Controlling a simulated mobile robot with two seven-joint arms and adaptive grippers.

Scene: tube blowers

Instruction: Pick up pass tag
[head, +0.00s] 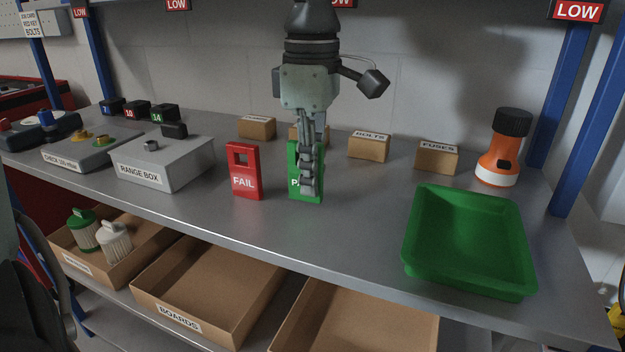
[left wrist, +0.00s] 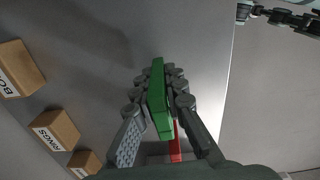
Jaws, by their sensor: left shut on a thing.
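The green pass tag (head: 316,188) stands upright on the grey bench in the head view, its label partly hidden by my gripper. My left gripper (head: 308,178) comes down from above, its fingers closed around the tag. In the left wrist view the green tag (left wrist: 158,98) sits between the two fingers of the left gripper (left wrist: 160,90), with finger pads touching both sides. I cannot tell whether the tag's base still touches the bench.
A red FAIL tag (head: 244,172) stands just left of the green one. A green tray (head: 415,240) and an orange flashlight (head: 498,150) are at the right. Small labelled boxes (head: 368,147) line the back. A grey range box (head: 170,165) stands at left.

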